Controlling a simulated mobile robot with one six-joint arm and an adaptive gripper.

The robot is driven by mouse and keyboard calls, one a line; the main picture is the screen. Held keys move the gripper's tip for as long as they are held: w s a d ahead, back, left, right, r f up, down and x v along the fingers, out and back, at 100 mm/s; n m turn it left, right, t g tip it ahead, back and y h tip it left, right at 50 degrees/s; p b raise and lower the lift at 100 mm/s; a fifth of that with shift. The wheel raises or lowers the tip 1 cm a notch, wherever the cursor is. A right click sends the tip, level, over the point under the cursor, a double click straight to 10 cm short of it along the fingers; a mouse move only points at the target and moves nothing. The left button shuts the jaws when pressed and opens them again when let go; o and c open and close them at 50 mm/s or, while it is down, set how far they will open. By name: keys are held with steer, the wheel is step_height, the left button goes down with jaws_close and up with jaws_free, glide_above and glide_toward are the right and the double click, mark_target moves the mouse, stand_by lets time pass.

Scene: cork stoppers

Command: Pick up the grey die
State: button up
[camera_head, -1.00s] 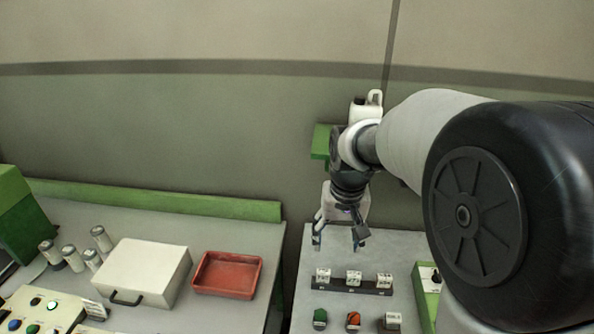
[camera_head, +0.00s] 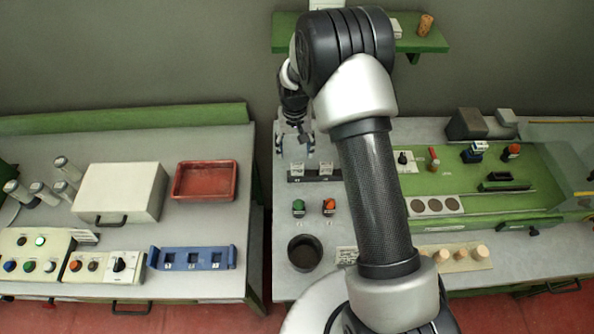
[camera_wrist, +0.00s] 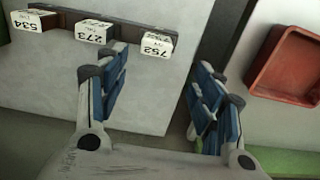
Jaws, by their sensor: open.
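I cannot make out a grey die in either current view. My gripper (camera_head: 294,143) is above the back of the middle table, behind a dark rack (camera_head: 312,177). In the wrist view my gripper (camera_wrist: 156,84) has its two blue-padded fingers wide apart, with only bare grey surface between them. White number blocks reading 534 (camera_wrist: 25,21), 273 (camera_wrist: 92,31) and 752 (camera_wrist: 145,41) sit along the rack, beyond the left finger. My arm hides part of the table.
A red tray (camera_head: 205,197) and a white case (camera_head: 120,191) stand on the left table (camera_head: 215,150). Green and orange knobs (camera_head: 329,206) and a dark round cup (camera_head: 304,253) are in front of the rack. A green shelf (camera_head: 435,43) on the wall holds a cork (camera_head: 426,25).

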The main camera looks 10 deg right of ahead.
mark_target(297, 165)
step_height(297, 165, down, 4)
steer(key=shift+f, duration=0.25)
steer(key=f, duration=0.4)
steer(key=shift+s+d+f+b, duration=0.3)
steer(key=shift+s+f+b, duration=0.1)
steer(key=shift+w+f, duration=0.1)
steer(key=shift+f, duration=0.15)
steer(key=shift+c, duration=0.4)
steer(key=c, duration=1.1)
